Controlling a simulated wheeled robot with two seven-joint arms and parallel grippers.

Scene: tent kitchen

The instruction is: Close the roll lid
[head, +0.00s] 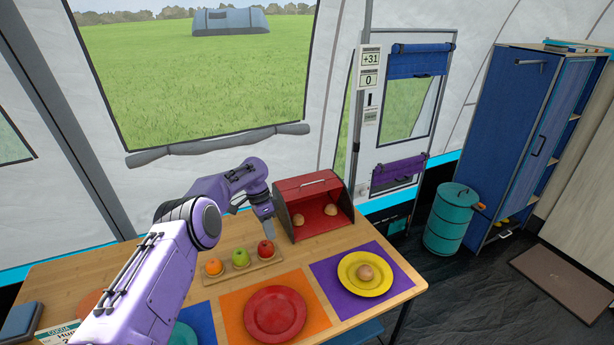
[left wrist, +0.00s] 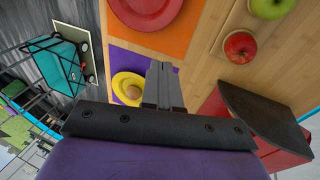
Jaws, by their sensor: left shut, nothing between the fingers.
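The red bread box (head: 312,203) stands at the back right of the wooden table. Its red roll lid (head: 305,185) is up, with a light handle on top, and the front is open. Two bread rolls (head: 330,209) show inside. My left gripper (head: 266,216) points down just left of the box, beside its dark side panel. In the left wrist view the shut, empty fingers (left wrist: 162,85) are over the table, and the box's dark side panel (left wrist: 260,110) is at the right. I cannot tell whether the gripper touches the box. My right gripper is not in view.
A wooden tray (head: 272,262) with an orange, a green apple and a red apple sits left of the box. A red plate (head: 275,312) and a yellow plate (head: 348,279) with a roll lie in front on coloured mats. A teal bin (head: 449,222) stands right of the table.

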